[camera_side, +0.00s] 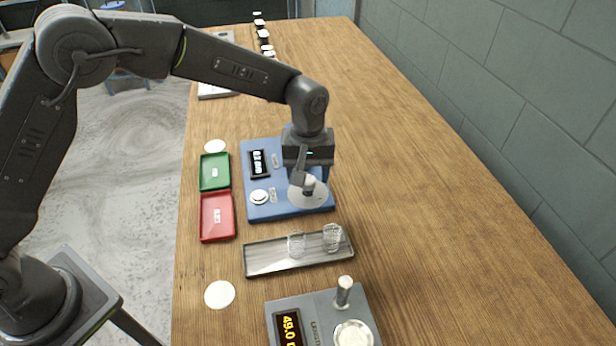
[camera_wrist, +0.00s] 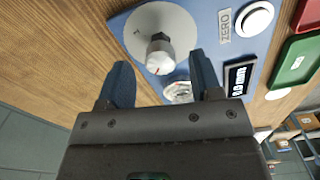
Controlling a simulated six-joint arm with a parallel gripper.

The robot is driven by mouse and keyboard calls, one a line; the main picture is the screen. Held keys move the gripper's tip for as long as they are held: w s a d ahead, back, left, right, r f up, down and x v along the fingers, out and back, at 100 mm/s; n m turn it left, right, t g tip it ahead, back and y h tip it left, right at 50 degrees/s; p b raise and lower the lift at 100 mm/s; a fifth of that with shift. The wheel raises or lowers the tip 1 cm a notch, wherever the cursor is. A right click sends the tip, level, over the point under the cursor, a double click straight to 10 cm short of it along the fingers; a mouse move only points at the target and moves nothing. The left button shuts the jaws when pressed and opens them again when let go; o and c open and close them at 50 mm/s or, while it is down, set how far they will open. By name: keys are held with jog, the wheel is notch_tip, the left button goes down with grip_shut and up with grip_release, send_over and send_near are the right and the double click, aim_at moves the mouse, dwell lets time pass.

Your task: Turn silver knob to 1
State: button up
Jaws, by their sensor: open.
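The silver knob (camera_wrist: 160,55) stands on a pale round dial disc (camera_wrist: 150,22) on the blue panel (camera_wrist: 203,28). In the side view the knob (camera_side: 309,187) and disc (camera_side: 303,200) are at the panel's right side, partly behind my gripper. My gripper (camera_side: 304,172) is over the knob, its fingers pointing down. In the wrist view my gripper (camera_wrist: 159,64) is open, with one finger on each side of the knob and a visible gap to both. The knob has a small red mark on its top. The dial's numbers are too small to read.
The panel also has a display (camera_side: 259,163) and a white ZERO button (camera_side: 259,196). Green (camera_side: 214,186) and red (camera_side: 204,222) trays lie left. The table right of the panel is clear.

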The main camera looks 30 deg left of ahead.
jog(key=shift+f, duration=0.95)
jog(key=c, duration=0.9)
